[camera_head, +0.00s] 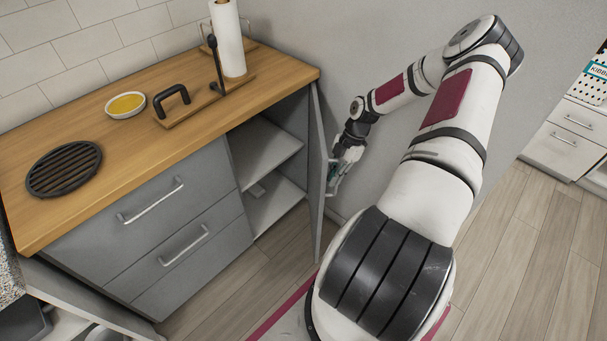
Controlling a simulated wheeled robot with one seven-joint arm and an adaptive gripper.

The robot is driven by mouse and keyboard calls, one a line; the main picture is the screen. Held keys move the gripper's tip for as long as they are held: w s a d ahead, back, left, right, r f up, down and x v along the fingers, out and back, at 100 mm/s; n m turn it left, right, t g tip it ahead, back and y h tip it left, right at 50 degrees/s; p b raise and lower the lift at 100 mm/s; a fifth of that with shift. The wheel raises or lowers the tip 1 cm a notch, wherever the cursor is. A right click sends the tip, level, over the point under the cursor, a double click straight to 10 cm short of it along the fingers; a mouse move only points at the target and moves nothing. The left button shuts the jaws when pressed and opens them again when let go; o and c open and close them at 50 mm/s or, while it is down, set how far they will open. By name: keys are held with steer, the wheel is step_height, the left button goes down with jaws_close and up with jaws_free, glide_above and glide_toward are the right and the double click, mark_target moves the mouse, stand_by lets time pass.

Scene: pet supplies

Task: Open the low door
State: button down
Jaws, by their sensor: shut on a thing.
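The low door (317,175) is at the right end of the grey cabinet. It stands swung well out from the cabinet front and is seen almost edge-on. The shelved compartment (263,148) beside it is in open view. My gripper (334,180) is at the outer face of the door, on its right side. It is shut on the door's handle, which is mostly hidden by the fingers and the door's edge.
The wooden counter (95,205) holds a paper towel roll (229,40), a bowl (125,106), a black trivet (64,168) and a board with a black handle. Another door (85,300) hangs open at lower left. A grey wall is close behind my gripper. Floor at right is clear.

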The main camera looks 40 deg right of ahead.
steer(key=s+d+n+b, duration=0.1)
steer(key=s+d, duration=0.1)
steer(key=d, duration=0.4)
steer(key=s+d+n+g+b, duration=0.1)
steer(key=s+d, duration=0.2)
steer(key=d, duration=0.2)
steer(key=shift+s+d+n, duration=0.3)
steer(key=shift+s+d, duration=0.05)
steer(key=c, duration=1.9)
jaws_free()
steer(key=shift+r, duration=0.1)
step_height(320, 180, up, 10)
